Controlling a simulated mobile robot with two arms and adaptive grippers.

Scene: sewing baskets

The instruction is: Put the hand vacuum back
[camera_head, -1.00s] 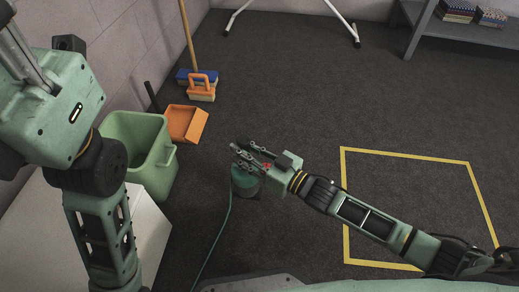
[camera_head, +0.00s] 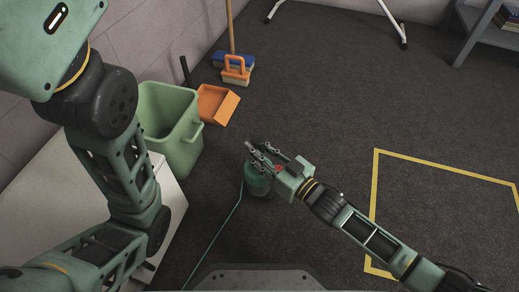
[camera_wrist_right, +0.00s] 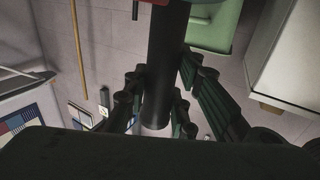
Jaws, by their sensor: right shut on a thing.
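The hand vacuum (camera_head: 258,183) shows in the head view as a rounded green body just below my right gripper, with a small red part beside the fingers. A thin green cord runs from it toward the bottom of the picture. My right gripper (camera_head: 262,155) is shut on it. In the right wrist view a dark cylinder of the vacuum (camera_wrist_right: 165,70) stands between the fingers, with a bit of red at the top edge. The fingers hide part of the vacuum. My left arm fills the left of the head view, but its gripper is out of the picture.
A white cabinet (camera_head: 175,215) is at left. A yellow outline (camera_head: 375,190) marks clear floor at right. A grey shelf (camera_head: 490,35) stands far right.

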